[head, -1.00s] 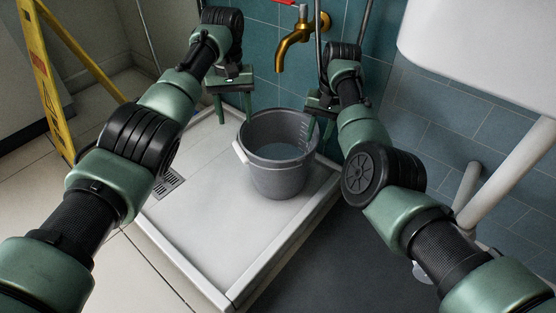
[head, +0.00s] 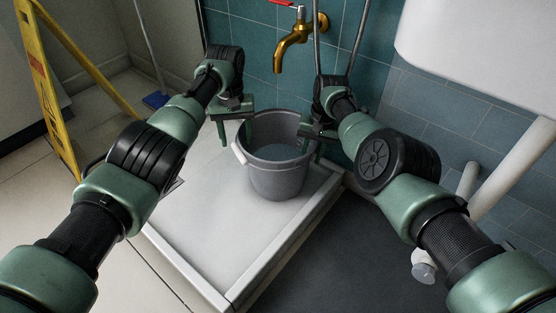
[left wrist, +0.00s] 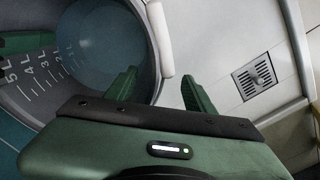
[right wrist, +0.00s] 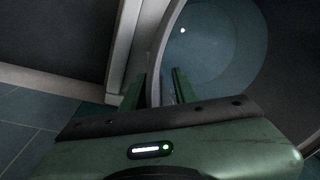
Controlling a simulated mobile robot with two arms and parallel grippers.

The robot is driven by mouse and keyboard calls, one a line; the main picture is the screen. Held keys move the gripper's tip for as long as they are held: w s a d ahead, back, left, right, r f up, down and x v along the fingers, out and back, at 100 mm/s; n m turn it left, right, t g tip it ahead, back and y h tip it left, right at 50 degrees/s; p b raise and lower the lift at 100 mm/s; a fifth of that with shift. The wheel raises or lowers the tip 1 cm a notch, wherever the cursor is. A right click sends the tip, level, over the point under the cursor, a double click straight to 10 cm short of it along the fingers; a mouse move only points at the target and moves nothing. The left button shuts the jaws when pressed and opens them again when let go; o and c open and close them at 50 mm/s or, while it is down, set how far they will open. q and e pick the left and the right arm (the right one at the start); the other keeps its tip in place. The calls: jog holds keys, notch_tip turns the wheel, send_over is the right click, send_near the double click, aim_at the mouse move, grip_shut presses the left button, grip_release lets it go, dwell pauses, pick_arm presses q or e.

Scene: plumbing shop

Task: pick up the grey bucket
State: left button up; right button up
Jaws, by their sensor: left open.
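The grey bucket (head: 277,181) stands upright on a white shower-type tray. Its inside, with litre marks, shows in the left wrist view (left wrist: 75,45). Its white handle (head: 239,153) hangs at the left side. My left gripper (head: 236,137) is open at the bucket's left rim, one finger inside and one outside. My right gripper (head: 313,145) is at the right rim; in the right wrist view its fingers (right wrist: 158,88) stand on either side of the bucket wall, closer together than the left ones. Whether they press on it I cannot tell.
The tray (head: 222,232) has a raised edge and a drain grate (left wrist: 255,76). A brass tap (head: 294,45) on the tiled wall is above and behind the bucket. A yellow folding sign (head: 50,95) stands left, a white basin (head: 475,50) hangs right. Dark floor lies front right.

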pick_arm(q)
jog(key=c, duration=0.9)
pick_arm(e)
grip_shut()
pick_arm(q)
grip_shut()
jog(key=shift+d, duration=0.1)
jog(key=shift+d, duration=0.2)
pick_arm(e)
jog(key=shift+a, duration=0.25)
